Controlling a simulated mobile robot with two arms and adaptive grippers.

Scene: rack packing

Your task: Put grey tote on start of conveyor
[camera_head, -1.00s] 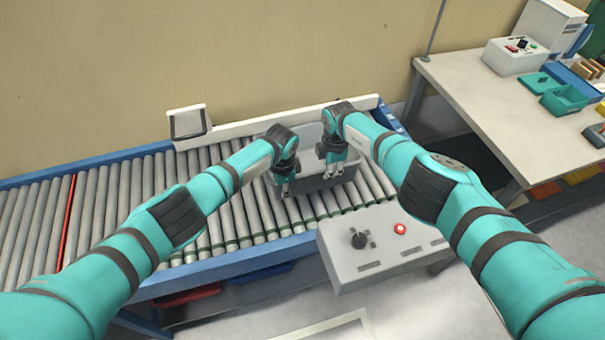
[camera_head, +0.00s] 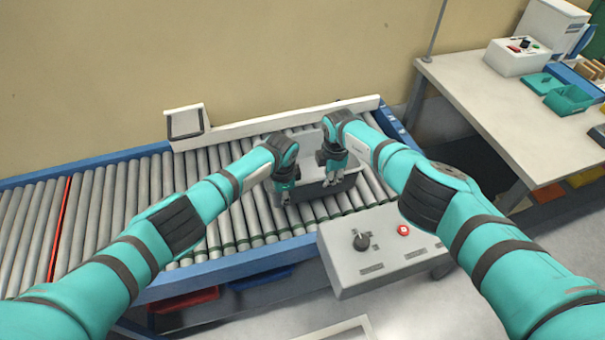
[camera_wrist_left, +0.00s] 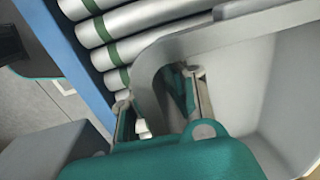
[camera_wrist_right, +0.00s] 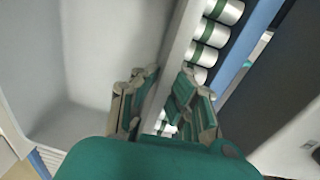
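The grey tote (camera_head: 348,184) sits on the rollers at the right end of the conveyor (camera_head: 130,195). My left gripper (camera_head: 285,197) is at the tote's left side. In the left wrist view its fingers (camera_wrist_left: 163,100) stand apart, one on each side of the tote wall (camera_wrist_left: 150,78). My right gripper (camera_head: 334,176) is over the tote's near side. In the right wrist view its fingers (camera_wrist_right: 165,105) also stand apart on both sides of the wall (camera_wrist_right: 172,65). Both grippers are open. The arms hide part of the tote.
A control box (camera_head: 375,250) with a black knob and a red button stands at the conveyor's near edge. A white guide rail (camera_head: 250,127) runs along the back. A table (camera_head: 480,105) with bins stands at the right. The rollers left of the tote are clear.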

